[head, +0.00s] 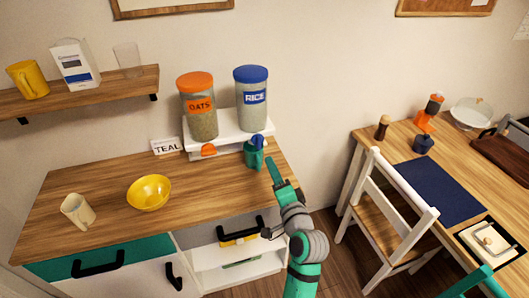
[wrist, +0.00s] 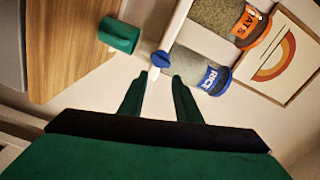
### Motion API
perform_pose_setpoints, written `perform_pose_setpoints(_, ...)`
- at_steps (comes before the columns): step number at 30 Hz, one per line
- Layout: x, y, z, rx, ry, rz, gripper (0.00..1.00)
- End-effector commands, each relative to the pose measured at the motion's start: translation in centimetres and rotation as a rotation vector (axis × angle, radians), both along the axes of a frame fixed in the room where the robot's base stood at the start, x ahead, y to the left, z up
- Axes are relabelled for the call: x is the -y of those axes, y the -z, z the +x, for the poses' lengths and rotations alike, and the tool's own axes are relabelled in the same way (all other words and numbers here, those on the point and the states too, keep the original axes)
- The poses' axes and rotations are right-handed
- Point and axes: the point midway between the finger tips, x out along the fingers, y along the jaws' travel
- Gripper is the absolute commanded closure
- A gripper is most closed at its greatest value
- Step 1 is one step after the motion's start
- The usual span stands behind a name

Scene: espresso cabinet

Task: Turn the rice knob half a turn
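The rice dispenser (head: 252,103) is a clear jar with a blue lid and a RICE label, on a white stand. Its blue knob (head: 258,141) is low at the front, above a teal cup (head: 253,158). My gripper (head: 271,164) is just right of the cup and knob in the head view. In the wrist view my gripper (wrist: 160,77) is open and empty. The blue knob (wrist: 160,60) lies just beyond the fingertips, roughly centred between them, apparently not touched. The teal cup (wrist: 118,35) is to the upper left there.
The oats dispenser (head: 199,107) with its orange knob (head: 208,150) stands left of the rice. A TEAL card (head: 167,146), yellow bowl (head: 149,191) and cream mug (head: 77,210) are on the counter. A white chair (head: 390,205) and desk are at the right.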

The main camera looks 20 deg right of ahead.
Motion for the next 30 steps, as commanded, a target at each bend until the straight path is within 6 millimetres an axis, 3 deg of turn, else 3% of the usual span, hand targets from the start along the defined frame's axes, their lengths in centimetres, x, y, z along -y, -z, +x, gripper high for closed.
perform_pose_setpoints(15, -0.3, -0.4, 0.0, -0.043, -0.001, -1.001, 0.70)
perform_pose_setpoints(24, -0.3, -0.5, 0.4, -0.051, -0.002, -1.202, 0.70)
perform_pose_setpoints(30, -0.3, -0.6, 2.7, -0.051, -0.002, -1.203, 0.70)
